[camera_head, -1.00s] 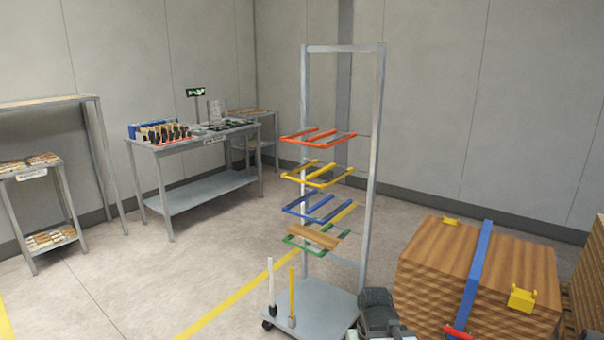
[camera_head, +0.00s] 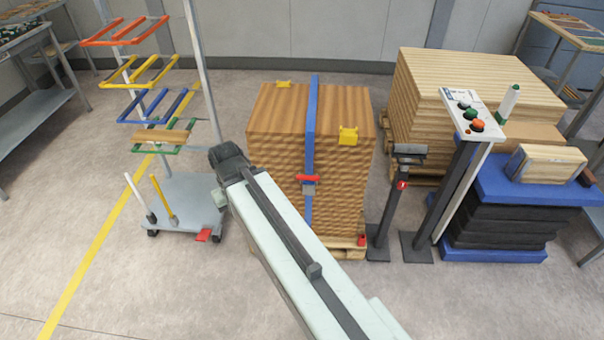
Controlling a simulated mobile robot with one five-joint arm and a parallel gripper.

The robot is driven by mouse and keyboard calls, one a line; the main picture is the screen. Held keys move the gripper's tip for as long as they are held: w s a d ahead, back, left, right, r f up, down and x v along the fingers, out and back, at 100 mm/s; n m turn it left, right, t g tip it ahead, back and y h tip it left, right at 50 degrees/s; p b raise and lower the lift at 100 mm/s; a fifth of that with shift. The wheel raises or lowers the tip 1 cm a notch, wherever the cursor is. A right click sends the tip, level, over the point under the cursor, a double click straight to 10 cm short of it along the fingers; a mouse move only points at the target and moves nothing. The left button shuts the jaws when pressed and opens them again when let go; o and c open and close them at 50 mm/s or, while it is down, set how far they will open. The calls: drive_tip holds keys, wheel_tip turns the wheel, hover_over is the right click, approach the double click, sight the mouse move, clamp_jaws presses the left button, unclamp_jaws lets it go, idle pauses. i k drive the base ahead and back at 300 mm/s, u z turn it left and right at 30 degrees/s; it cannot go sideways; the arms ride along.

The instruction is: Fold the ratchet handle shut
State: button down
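A stack of brown wooden boards (camera_head: 275,140) stands on a pallet near the middle of the view. A blue strap (camera_head: 313,105) runs over its top and down its front face. The ratchet, with its red handle (camera_head: 307,179), sits on the strap partway down the front face. The handle's exact angle is too small to tell. My arm reaches from the bottom of the picture toward the left of the stack. Its dark end (camera_head: 228,160) is left of the stack and apart from the ratchet; gripper fingers cannot be made out.
Yellow corner protectors (camera_head: 347,136) sit on the stack's top edges. A wheeled rack (camera_head: 185,190) with coloured shelves stands left. A dark post (camera_head: 385,205) and a button panel (camera_head: 470,112) stand close right. A blue-topped lift table (camera_head: 500,185) is farther right. The front floor is open.

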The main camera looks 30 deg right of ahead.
sight(301, 176)
drive_tip(key=u, duration=1.1)
drive_tip(key=i, duration=0.55)
drive_tip(key=z, duration=0.45)
